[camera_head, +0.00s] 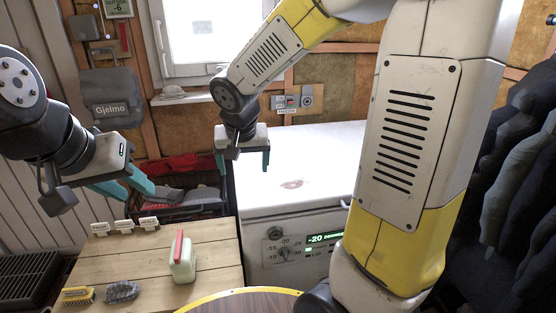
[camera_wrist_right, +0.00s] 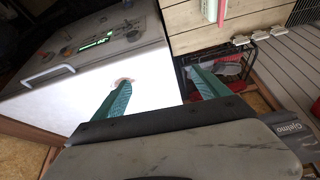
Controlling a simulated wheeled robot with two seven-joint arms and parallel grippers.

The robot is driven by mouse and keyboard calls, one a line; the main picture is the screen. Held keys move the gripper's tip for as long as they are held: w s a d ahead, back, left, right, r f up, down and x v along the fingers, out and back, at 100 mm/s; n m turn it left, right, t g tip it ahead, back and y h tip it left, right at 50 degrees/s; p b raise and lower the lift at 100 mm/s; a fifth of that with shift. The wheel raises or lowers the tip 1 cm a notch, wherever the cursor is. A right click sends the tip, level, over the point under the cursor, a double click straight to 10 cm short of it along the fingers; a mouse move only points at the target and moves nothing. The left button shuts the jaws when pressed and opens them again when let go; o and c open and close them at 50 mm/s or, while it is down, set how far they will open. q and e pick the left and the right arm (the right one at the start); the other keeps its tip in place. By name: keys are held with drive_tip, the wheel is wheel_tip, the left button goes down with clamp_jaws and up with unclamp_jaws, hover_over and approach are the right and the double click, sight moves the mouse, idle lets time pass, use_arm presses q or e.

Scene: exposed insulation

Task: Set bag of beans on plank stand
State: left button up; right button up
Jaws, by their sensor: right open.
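A wooden plank-topped stand (camera_head: 214,257) is at the lower left in the head view; its planks also show at the top of the right wrist view (camera_wrist_right: 195,38). A pale green, bag-like item (camera_head: 183,265) with a red strip along its top stands on it. I cannot tell for sure whether this is the bag of beans. My right gripper (camera_head: 243,165) is open and empty above the left part of the white chest freezer; its teal fingers are apart in the right wrist view (camera_wrist_right: 160,90). My left gripper (camera_head: 139,194) is open and empty, above and behind the stand.
The white chest freezer (camera_head: 320,165) with a green display is beside the stand. A yellow brush (camera_head: 78,295), a dark brush (camera_head: 122,291) and small labels (camera_head: 124,226) are on the stand. A round yellow-rimmed table (camera_head: 245,304) is in front. A dark crate (camera_head: 190,208) stands behind.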

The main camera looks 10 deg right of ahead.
drive_tip(key=s+d+r+y, duration=0.1)
drive_tip(key=s+d+r, duration=0.1)
drive_tip(key=s, duration=0.3)
drive_tip(key=s+d+r+n+t, duration=0.1)
drive_tip(key=s+d+r, duration=0.2)
drive_tip(key=s, duration=0.3)
drive_tip(key=s+d+r+y, duration=0.1)
drive_tip(key=s+d+r, duration=0.1)
drive_tip(key=s, duration=0.3)
drive_tip(key=shift+s+d+r+n+y, duration=0.2)
drive_tip(key=shift+r+n+y, duration=0.15)
drive_tip(key=shift+r, duration=0.35)
